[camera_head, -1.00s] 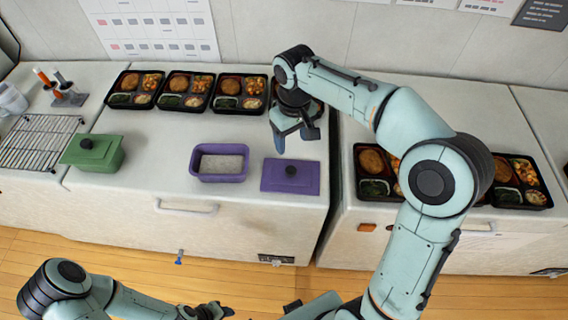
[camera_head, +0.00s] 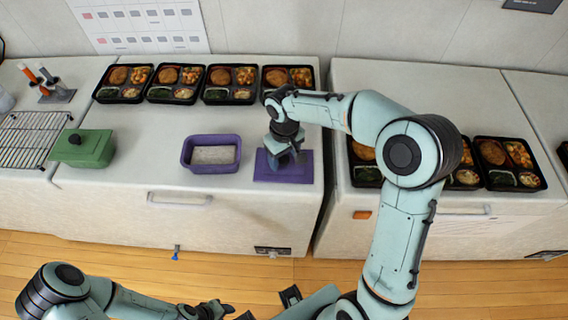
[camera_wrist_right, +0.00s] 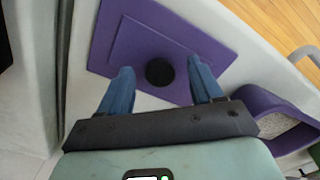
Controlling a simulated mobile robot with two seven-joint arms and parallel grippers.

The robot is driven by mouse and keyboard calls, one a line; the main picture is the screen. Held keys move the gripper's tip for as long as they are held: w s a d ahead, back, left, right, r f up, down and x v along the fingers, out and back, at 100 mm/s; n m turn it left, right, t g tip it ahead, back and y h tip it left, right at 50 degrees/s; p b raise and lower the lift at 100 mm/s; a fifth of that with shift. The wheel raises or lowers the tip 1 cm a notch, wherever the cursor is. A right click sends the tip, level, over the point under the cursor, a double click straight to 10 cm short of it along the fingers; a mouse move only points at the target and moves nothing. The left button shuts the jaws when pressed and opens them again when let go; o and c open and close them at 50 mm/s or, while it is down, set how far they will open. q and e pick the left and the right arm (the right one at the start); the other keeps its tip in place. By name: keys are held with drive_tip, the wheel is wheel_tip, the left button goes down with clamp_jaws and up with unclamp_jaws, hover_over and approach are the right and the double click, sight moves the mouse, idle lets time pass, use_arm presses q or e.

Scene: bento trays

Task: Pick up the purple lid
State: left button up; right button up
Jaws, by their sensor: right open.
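The purple lid (camera_head: 306,172) lies flat on the white counter, right of the open purple container (camera_head: 188,156), which holds pale contents. My right gripper (camera_head: 287,160) is over the lid in the head view and hides its knob there. In the right wrist view the lid (camera_wrist_right: 135,45) shows its round black knob (camera_wrist_right: 159,71) between the two blue fingers of the right gripper (camera_wrist_right: 160,84). The fingers are open and apart from the knob on both sides. My left gripper (camera_head: 215,309) is low at the bottom of the head view, away from the counter; its jaw state is unclear.
A green lidded container (camera_head: 84,150) and a wire rack (camera_head: 30,135) stand at the left. Several bento trays (camera_head: 174,83) line the back, and more (camera_head: 507,164) sit on the right counter. A gap separates the two counters.

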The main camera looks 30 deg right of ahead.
drive_tip(key=c, duration=1.1)
drive_tip(key=shift+c, duration=0.2)
drive_tip(key=shift+r, duration=0.1)
